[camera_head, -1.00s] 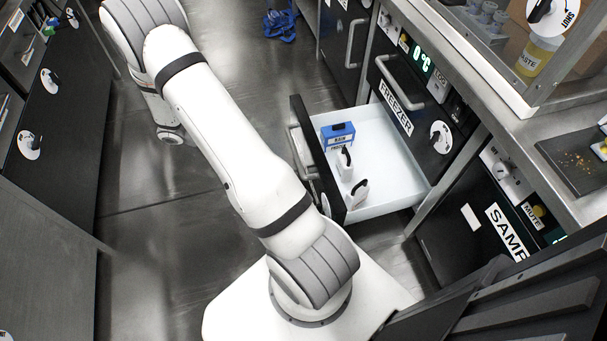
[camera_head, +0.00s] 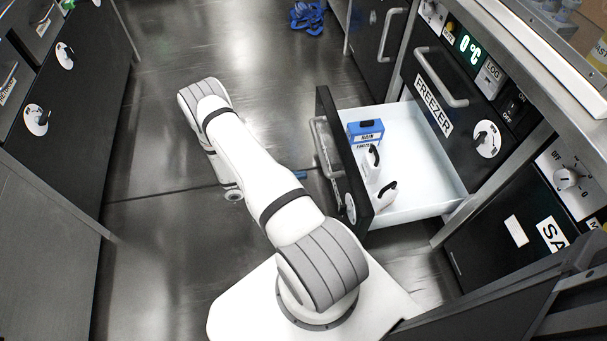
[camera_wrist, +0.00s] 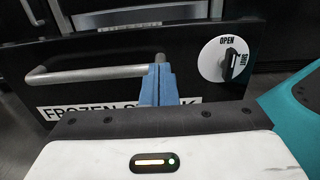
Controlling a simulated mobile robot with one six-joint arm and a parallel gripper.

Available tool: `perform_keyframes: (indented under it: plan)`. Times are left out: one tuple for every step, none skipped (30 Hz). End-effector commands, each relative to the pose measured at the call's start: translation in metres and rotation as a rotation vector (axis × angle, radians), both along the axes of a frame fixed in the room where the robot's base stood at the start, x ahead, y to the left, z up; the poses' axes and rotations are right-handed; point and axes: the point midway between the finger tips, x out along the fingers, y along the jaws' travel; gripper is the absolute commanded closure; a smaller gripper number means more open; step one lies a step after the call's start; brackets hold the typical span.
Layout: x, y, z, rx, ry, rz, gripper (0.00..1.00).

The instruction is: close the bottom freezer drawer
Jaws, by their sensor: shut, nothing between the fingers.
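The bottom freezer drawer (camera_head: 425,185) is pulled out to the left, with a white inside and a black front. It holds a blue labelled box (camera_head: 366,132) and two white containers with dark handles (camera_head: 371,165). In the wrist view, the drawer's black front (camera_wrist: 225,88) carries a grey bar handle (camera_wrist: 90,74), a partly hidden "FROZEN" label and a round OPEN/SHUT dial (camera_wrist: 225,59). My gripper (camera_wrist: 158,78) is shut and empty, its blue fingers in front of the panel by the handle's right end. Contact is unclear. Its blue tips (camera_head: 299,175) show left of the drawer front in the head view.
The upper freezer front (camera_head: 440,90), with handle and dial, is closed above the drawer. Dark cabinets (camera_head: 70,110) line the left side. The aisle floor (camera_head: 150,165) between is clear; a blue object (camera_head: 306,17) lies far back. A teal surface (camera_wrist: 290,110) sits right in the wrist view.

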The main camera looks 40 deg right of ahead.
Motion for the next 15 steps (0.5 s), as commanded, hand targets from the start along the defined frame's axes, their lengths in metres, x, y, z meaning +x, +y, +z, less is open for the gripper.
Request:
perform_keyframes:
  plan:
    - [-0.006, -0.011, -0.002, 0.0, 0.002, -0.007, 1.0]
    - [-0.01, -0.016, -0.002, 0.001, 0.003, -0.008, 1.0]
    - [-0.014, -0.024, -0.002, 0.001, 0.002, -0.009, 1.0]
    - [-0.017, -0.03, -0.002, 0.0, 0.001, -0.009, 1.0]
    - [-0.021, -0.036, -0.002, 0.0, 0.001, -0.01, 1.0]
    - [-0.025, -0.044, -0.002, 0.001, 0.0, -0.009, 1.0]
    - [-0.028, -0.05, -0.002, 0.001, 0.0, -0.011, 1.0]
    - [-0.031, -0.055, -0.002, 0.001, 0.0, -0.009, 1.0]
    - [-0.035, -0.062, -0.002, 0.001, 0.0, -0.011, 1.0]
    - [-0.038, -0.068, -0.002, 0.001, 0.0, -0.009, 1.0]
    - [-0.041, -0.072, -0.002, 0.001, 0.0, -0.011, 1.0]
    - [-0.044, -0.078, -0.002, 0.001, 0.0, -0.009, 1.0]
    - [-0.046, -0.082, -0.002, 0.001, 0.0, -0.01, 1.0]
    - [-0.048, -0.086, -0.002, 0.001, 0.0, -0.009, 1.0]
    - [-0.05, -0.09, -0.002, 0.001, 0.0, -0.009, 1.0]
